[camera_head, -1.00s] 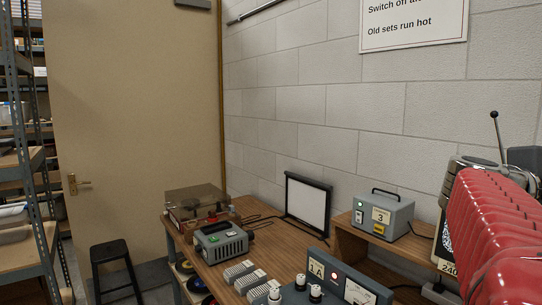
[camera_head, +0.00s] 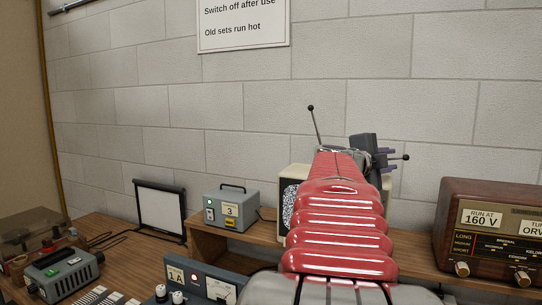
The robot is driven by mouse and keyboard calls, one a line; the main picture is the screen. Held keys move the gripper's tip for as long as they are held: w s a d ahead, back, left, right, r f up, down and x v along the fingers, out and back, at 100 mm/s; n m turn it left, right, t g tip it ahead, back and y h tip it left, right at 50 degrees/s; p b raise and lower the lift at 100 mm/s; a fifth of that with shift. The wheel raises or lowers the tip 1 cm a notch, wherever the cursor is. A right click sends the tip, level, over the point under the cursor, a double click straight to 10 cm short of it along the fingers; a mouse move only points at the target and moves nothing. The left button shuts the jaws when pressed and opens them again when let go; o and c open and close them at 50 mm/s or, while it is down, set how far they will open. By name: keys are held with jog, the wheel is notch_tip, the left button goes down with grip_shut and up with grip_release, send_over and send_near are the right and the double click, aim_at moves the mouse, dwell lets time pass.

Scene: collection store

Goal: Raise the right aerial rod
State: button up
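An old television set (camera_head: 287,203) with a speckled screen stands behind my red arm, which hides most of it. Its left aerial rod (camera_head: 315,125) stands steeply up, leaning slightly left, with a black ball tip. The right aerial rod (camera_head: 399,157) lies nearly level, its black ball tip pointing right; its base is hidden. My gripper (camera_head: 391,159) is beyond the arm's far end. Its two purple-tipped fingers look apart, one above and one below the right rod in the picture. Contact with the rod cannot be told.
A brown radio (camera_head: 490,235) stands to the right on the wooden shelf (camera_head: 415,268). A grey box marked 3 (camera_head: 231,208) and a framed white panel (camera_head: 159,212) stand left. A meter panel (camera_head: 200,284) is in front. The block wall (camera_head: 400,60) is close behind.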

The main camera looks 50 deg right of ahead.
jog(key=shift+x, duration=0.75)
grip_shut()
dwell(1.0)
